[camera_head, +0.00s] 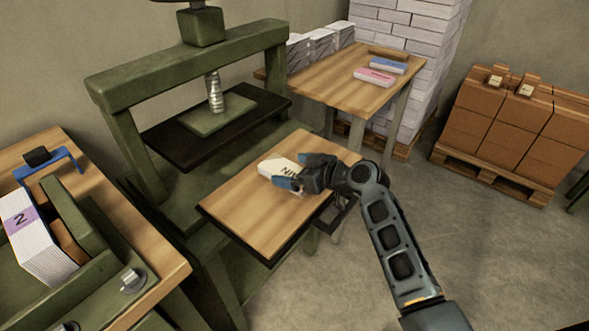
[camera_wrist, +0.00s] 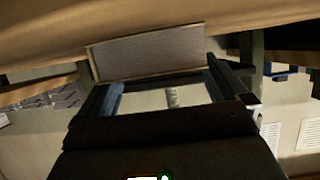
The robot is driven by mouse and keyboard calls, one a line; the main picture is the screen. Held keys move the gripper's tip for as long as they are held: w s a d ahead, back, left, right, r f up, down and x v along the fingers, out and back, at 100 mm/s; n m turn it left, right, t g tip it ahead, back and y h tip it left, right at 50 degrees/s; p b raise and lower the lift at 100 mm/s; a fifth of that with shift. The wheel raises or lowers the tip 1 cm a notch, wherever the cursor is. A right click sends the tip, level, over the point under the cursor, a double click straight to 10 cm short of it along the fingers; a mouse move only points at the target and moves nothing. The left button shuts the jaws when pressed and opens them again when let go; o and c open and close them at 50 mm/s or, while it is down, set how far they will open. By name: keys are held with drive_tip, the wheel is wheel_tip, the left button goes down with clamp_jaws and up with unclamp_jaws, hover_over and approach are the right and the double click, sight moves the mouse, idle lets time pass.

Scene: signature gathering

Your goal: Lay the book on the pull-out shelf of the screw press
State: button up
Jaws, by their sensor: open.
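In the wrist view the book (camera_wrist: 150,52) shows as a grey page edge against the wooden shelf (camera_wrist: 60,40), which fills the top. My blue-tipped fingers (camera_wrist: 162,88) stand apart at its near edge. I cannot tell whether they touch it.
The press's dark platen (camera_head: 165,145) is raised behind the shelf. A wooden table (camera_head: 335,80) behind carries a pink book (camera_head: 374,77), a blue book (camera_head: 388,66) and paper stacks.

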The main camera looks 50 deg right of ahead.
drive_tip(key=shift+r, duration=0.1)
drive_tip(key=shift+r+p, duration=0.55)
drive_tip(key=shift+p, duration=0.2)
drive_tip(key=b+v, duration=0.2)
drive_tip(key=v, duration=1)
drive_tip(key=shift+m+g+h, duration=0.5)
drive_tip(key=shift+m, duration=0.1)
drive_tip(key=s+a+f, duration=0.2)
drive_tip(key=a+f, duration=0.1)
drive_tip(key=s+a+f, duration=0.1)
drive_tip(key=a, duration=0.1)
drive_tip(key=shift+s+a+f, duration=0.1)
drive_tip(key=shift+s+f, duration=0.1)
drive_tip(key=shift+s, duration=0.05)
drive_tip(key=s+a+h, duration=0.2)
drive_tip(key=s+a, duration=1)
drive_tip(key=s, duration=0.3)
drive_tip(key=s+a+r+t+y, duration=0.2)
drive_tip(key=s+a+r, duration=0.4)
drive_tip(key=r, duration=0.3)
drive_tip(key=shift+s+r+n+y, duration=0.3)
drive_tip(key=shift+s+n, duration=0.1)
drive_tip(key=shift+s, duration=0.45)
